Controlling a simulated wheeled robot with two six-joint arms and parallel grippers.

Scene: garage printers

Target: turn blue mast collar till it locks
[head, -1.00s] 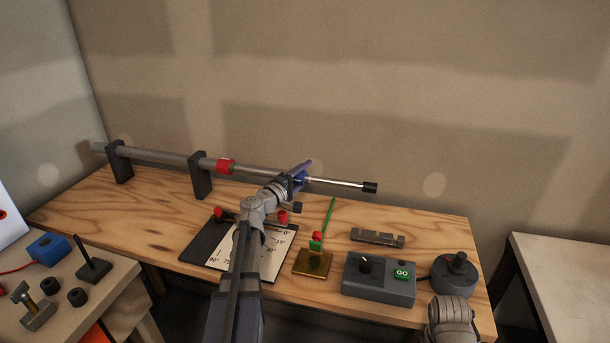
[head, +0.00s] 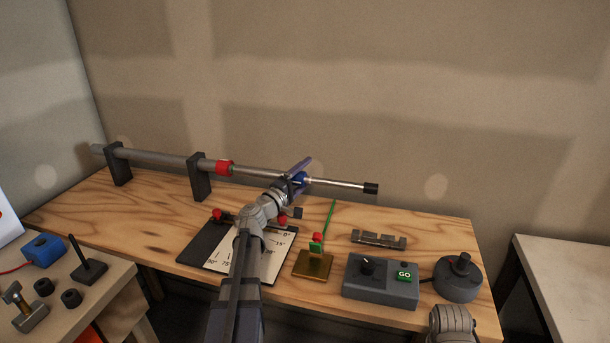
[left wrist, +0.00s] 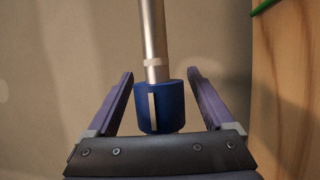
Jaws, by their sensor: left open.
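The mast is a long grey tube (head: 150,154) lying level along the back of the bench, with a thinner bright tube (head: 340,185) toward a black end cap (head: 371,188). The blue mast collar (head: 301,178) sits between them, partly hidden by my left gripper (head: 298,174). In the left wrist view the blue collar (left wrist: 160,117) carries a pale stripe, and the bright tube (left wrist: 153,35) above it has a pale ring. My open left gripper (left wrist: 157,95) has one finger on each side of the collar, with a gap at both sides. My right gripper is out of view.
Two black supports (head: 199,178) carry the mast, and a red collar (head: 224,168) is on it.

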